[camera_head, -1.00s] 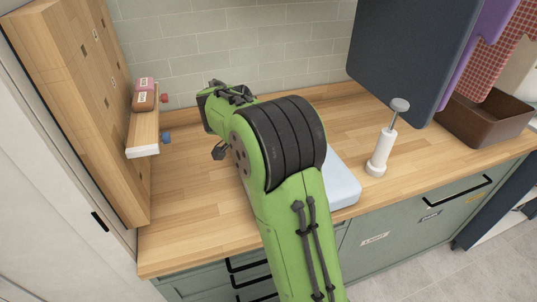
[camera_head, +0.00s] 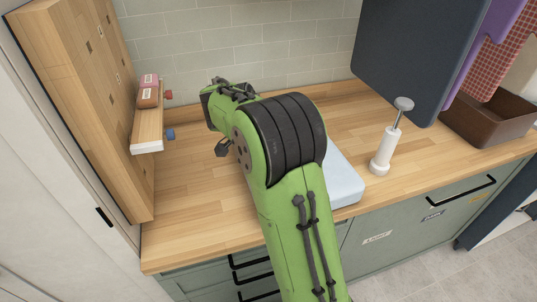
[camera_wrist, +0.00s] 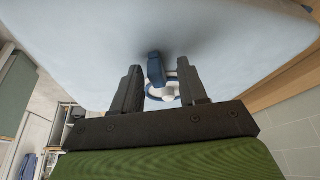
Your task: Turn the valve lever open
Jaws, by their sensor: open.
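In the wrist view a dark blue lever-like piece (camera_wrist: 155,68), which looks like the valve lever, stands out from a broad pale blue surface (camera_wrist: 70,40). A small white rounded part (camera_wrist: 168,94) and a blue curved part sit just below it. My gripper (camera_wrist: 159,66) is open, with one dark finger on each side of the blue piece. A gap shows on both sides; I cannot tell whether either finger touches. In the head view a pale blue block (camera_head: 345,178) lies on the counter, partly behind my green arm.
A wooden shelf (camera_head: 148,128) with small labelled blocks is on the left wall panel. A white pump bottle (camera_head: 383,152) stands right of my arm on the wooden counter (camera_head: 190,205). A dark hanging board (camera_head: 405,60) and brown bin (camera_head: 490,120) are further right. The left counter is clear.

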